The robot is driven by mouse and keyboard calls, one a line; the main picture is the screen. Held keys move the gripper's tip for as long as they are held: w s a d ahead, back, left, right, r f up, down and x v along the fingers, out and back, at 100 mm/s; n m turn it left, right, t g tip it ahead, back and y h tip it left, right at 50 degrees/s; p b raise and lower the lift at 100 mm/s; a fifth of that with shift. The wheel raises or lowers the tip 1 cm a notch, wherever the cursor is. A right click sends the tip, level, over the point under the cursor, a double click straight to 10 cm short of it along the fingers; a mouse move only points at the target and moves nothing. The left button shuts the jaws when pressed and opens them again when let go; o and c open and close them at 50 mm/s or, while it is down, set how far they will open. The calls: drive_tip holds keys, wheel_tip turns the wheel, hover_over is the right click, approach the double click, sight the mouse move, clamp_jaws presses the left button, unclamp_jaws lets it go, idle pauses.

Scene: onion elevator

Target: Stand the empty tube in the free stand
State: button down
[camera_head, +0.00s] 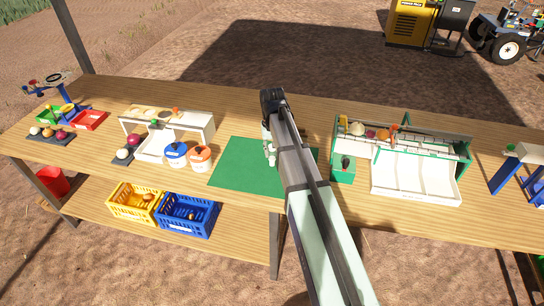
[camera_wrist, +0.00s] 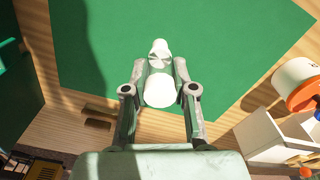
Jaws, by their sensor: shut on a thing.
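My gripper (camera_head: 269,152) is over the green mat (camera_head: 235,165) near the middle of the bench in the head view, partly hidden by my arm. In the wrist view, my gripper's fingers (camera_wrist: 160,90) are shut on a white, round-ended piece (camera_wrist: 160,91), which seems to be the tube. Whether the tube touches the mat or a stand I cannot tell. I cannot clearly make out the free stand. A green block (camera_head: 343,170) with a dark spot on it stands right of the mat.
A white and green sorting tray (camera_head: 415,180) stands to the right. A blue-lidded pot (camera_head: 176,154) and an orange-lidded pot (camera_head: 200,158) stand left of the mat, by a white rack (camera_head: 194,124). Yellow (camera_head: 134,202) and blue (camera_head: 187,215) crates sit on the lower shelf. Much of the mat is clear.

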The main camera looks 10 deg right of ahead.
sight(272, 158)
drive_tip(key=shift+f+p, duration=0.4)
drive_tip(key=shift+f, duration=1.55)
drive_tip(key=shift+f, duration=0.1)
drive_tip(key=c, duration=0.9)
unclamp_jaws()
drive_tip(key=shift+c, duration=0.2)
wheel_tip(272, 158, up, 10)
drive_tip(key=b, duration=0.3)
drive_tip(key=shift+r, duration=0.2)
drive_tip(key=shift+o, duration=0.5)
drive_tip(key=shift+r, duration=0.95)
